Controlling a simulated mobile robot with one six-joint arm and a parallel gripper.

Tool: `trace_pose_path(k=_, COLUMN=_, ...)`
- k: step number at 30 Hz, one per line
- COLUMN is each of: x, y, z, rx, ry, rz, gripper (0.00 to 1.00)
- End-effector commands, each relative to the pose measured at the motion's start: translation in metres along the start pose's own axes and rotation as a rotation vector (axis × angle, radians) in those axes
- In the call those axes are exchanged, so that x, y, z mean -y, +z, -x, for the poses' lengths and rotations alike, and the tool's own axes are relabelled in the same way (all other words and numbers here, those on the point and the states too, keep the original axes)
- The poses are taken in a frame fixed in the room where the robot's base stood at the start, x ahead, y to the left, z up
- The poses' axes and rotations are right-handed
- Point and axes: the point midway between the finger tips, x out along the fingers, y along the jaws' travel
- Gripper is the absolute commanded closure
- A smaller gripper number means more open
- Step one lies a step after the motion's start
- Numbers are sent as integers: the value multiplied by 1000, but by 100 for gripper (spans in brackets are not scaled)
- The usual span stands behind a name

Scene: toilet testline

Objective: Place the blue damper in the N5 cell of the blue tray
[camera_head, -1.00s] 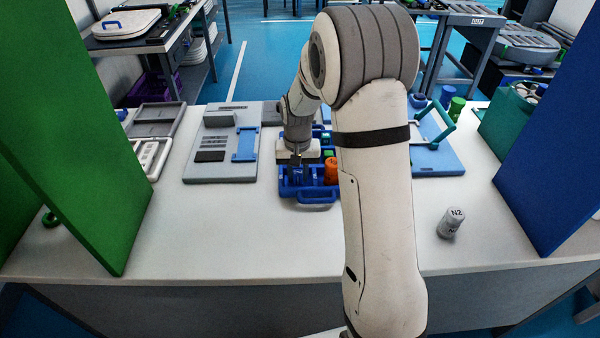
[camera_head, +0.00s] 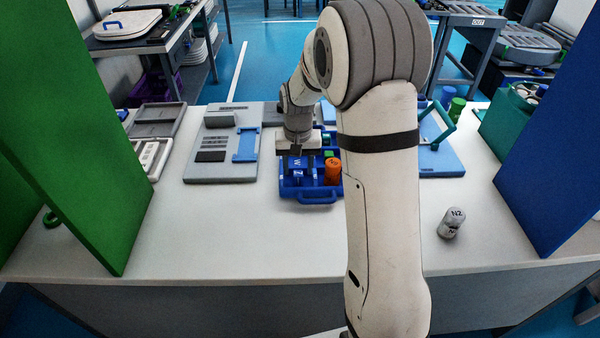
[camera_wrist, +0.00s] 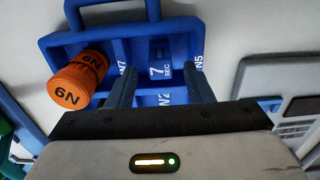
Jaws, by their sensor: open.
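The blue tray (camera_head: 318,198) stands on the table with its handle toward me. A blue piece with white lettering (camera_head: 297,169), apparently the blue damper, is in the tray's front left part, just below my gripper (camera_head: 296,153). My gripper is open. In the wrist view its fingers (camera_wrist: 160,88) straddle a blue area marked "7 SEC" and "N2"; I cannot tell damper from tray clearly there. The N5 label (camera_wrist: 199,65) shows beside the right finger, and N7 by the left. The exact cell under the blue piece is unclear.
An orange damper marked 6N (camera_wrist: 75,82) stands in the tray beside my gripper. A grey damper marked N2 (camera_head: 451,223) stands on the table at right. Green (camera_head: 75,130) and blue (camera_head: 560,130) panels flank the table. The table front is mostly clear.

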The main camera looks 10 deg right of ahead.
Motion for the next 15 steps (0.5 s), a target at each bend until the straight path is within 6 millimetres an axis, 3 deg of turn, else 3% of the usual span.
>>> trace_pose_path(k=6, x=0, y=-1, z=51, rx=-5, ry=-1, rz=-1, gripper=53)
trace_pose_path(k=15, x=-1, y=0, z=87, rx=-2, ry=0, rz=-1, gripper=53)
